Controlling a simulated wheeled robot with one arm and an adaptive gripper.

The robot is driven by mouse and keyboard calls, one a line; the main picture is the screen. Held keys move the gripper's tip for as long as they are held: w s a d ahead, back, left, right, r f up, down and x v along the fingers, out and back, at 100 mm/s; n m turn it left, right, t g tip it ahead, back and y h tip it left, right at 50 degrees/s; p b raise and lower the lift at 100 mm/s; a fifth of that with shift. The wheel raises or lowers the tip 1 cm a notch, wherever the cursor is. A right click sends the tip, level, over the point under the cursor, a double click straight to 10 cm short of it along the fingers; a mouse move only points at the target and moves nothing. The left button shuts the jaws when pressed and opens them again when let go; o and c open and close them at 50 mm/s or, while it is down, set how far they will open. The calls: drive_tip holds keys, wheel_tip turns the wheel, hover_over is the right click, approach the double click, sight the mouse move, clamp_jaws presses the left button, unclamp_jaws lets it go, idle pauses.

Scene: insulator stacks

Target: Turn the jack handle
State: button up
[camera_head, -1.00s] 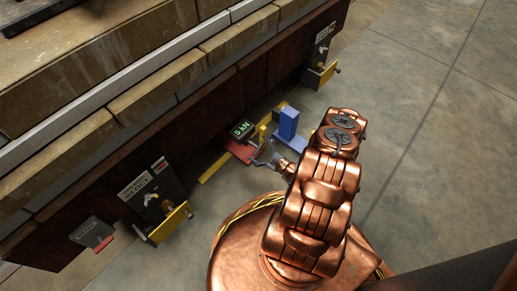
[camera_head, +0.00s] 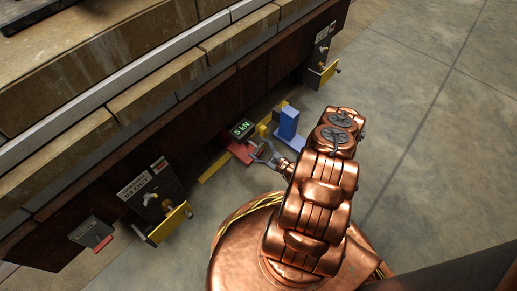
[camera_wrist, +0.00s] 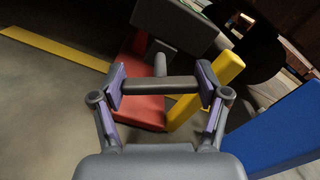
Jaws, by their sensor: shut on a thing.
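The jack has a red base (camera_head: 238,150) and stands at the edge of the dark beam, below a display reading 5 kN (camera_head: 243,129). In the wrist view its red body (camera_wrist: 140,108) is behind my fingers. The jack handle (camera_wrist: 160,86) is a grey crossbar with a short stem behind its middle. My gripper (camera_wrist: 161,86) is shut on this bar, with a purple-faced pad at each end of it. In the head view my gripper (camera_head: 266,153) is beside the red base; the handle is too small to make out there.
A blue block (camera_head: 289,122) and a yellow post (camera_wrist: 222,76) stand close to the right of the jack. A yellow strip (camera_head: 213,168) lies on the floor. Yellow brackets (camera_head: 170,224) (camera_head: 322,75) hang along the beam. Open concrete floor lies to the right.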

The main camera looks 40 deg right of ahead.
drive_tip(key=m+b, duration=0.4)
drive_tip(key=m, duration=0.1)
drive_tip(key=shift+d+f+m, duration=0.15)
drive_tip(key=shift+f+m, duration=0.05)
drive_tip(key=shift+m, duration=0.1)
drive_tip(key=m+b, duration=0.3)
drive_tip(key=m, duration=0.1)
drive_tip(key=shift+d+r+m, duration=0.1)
drive_tip(key=shift+m, duration=0.2)
drive_tip(key=m, duration=0.6)
drive_tip(key=shift+b, duration=0.3)
drive_tip(key=m, duration=0.6)
drive_tip(key=shift+d, duration=0.1)
drive_tip(key=o, duration=1.2)
drive_tip(key=shift+c, duration=0.2)
